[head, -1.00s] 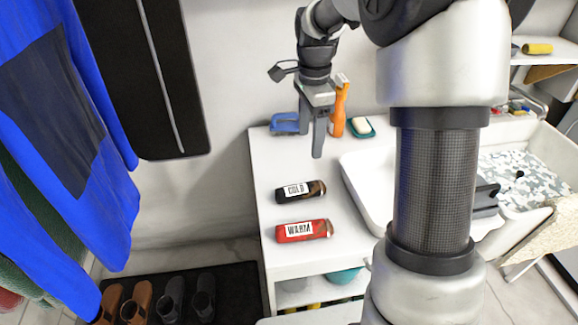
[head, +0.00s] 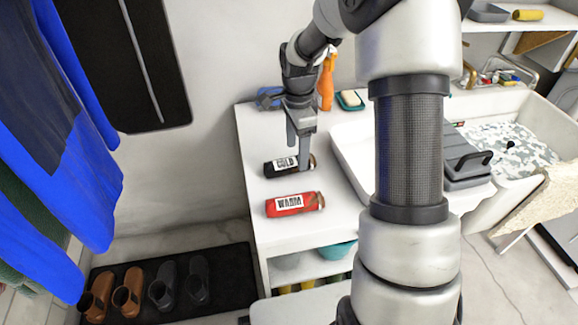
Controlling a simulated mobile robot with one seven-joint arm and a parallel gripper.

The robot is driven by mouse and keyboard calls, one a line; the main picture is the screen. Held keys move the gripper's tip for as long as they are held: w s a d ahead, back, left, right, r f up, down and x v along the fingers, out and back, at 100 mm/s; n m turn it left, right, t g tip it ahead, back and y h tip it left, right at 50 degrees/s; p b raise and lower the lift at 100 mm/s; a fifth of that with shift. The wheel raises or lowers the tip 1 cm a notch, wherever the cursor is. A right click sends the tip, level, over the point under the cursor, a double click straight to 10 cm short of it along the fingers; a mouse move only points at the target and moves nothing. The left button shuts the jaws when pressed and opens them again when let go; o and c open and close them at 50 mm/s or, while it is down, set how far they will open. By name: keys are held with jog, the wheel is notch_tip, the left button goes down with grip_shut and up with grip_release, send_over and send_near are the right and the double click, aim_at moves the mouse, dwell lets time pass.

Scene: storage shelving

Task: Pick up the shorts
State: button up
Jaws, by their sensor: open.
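A grey and white camouflage-patterned cloth (head: 505,143) lies in the white basin (head: 558,95) at the right; it may be the shorts, but its full shape cannot be made out. My gripper (head: 298,155) is open and empty, pointing down over the white counter at the black "COLD" canister (head: 284,165). One finger overlaps the canister in the picture; whether they touch cannot be told. The gripper is well to the left of the cloth, with my own arm standing between them in the view.
A red "WARM" canister (head: 295,204) lies in front of the black one. An orange bottle (head: 326,82) and a soap dish (head: 350,100) stand behind. A white tray (head: 350,150) and grey box (head: 466,165) are right. Blue clothing (head: 90,200) hangs left above shoes (head: 130,292).

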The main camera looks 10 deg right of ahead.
notch_tip(320, 180, down, 4)
jog(key=shift+r+b, duration=0.15)
jog(key=shift+b, duration=0.2)
jog(key=c, duration=1.2)
